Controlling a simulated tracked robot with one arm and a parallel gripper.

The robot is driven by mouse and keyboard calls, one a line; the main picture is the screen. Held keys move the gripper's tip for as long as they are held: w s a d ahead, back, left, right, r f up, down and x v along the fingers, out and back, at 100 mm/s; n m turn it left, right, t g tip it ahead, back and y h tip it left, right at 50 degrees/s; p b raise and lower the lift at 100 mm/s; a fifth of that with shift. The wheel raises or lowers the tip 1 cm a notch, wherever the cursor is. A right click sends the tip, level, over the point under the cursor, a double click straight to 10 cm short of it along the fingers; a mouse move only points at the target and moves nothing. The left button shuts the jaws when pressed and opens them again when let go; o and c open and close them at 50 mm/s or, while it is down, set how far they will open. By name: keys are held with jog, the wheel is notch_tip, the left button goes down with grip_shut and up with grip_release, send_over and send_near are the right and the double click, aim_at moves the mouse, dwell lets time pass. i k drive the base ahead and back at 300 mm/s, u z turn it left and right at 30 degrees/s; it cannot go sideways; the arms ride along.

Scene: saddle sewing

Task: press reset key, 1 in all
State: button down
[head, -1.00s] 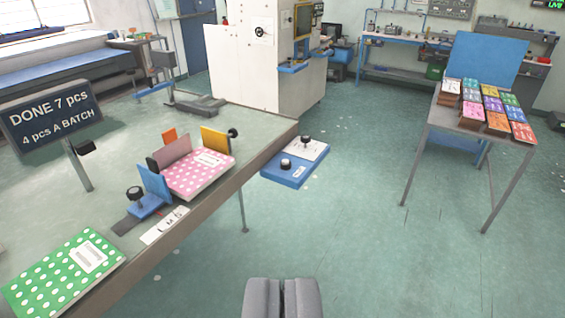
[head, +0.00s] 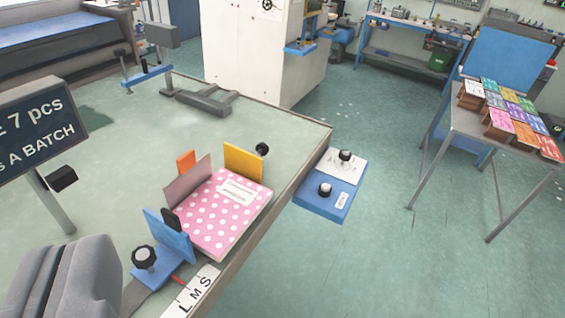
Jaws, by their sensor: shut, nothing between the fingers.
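A blue control panel (head: 318,203) sits beside the right edge of the table. The lettering is too small to read, so I cannot tell which one is the reset key. My gripper (head: 78,255) is shut and empty at the lower left of the view, well to the left of the panel. It touches nothing that I can see.
A pink dotted notebook (head: 222,222) lies in a fixture with blue (head: 170,237), grey and yellow (head: 244,162) plates. A black knob (head: 144,257) and an L M S strip (head: 196,293) are near my gripper. A dark sign (head: 35,125) stands left. Colored booklets (head: 510,115) lie on a side table.

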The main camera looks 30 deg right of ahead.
aim_at(325, 186)
jog(key=z, duration=0.15)
jog(key=i, duration=1)
jog(key=z, duration=0.45)
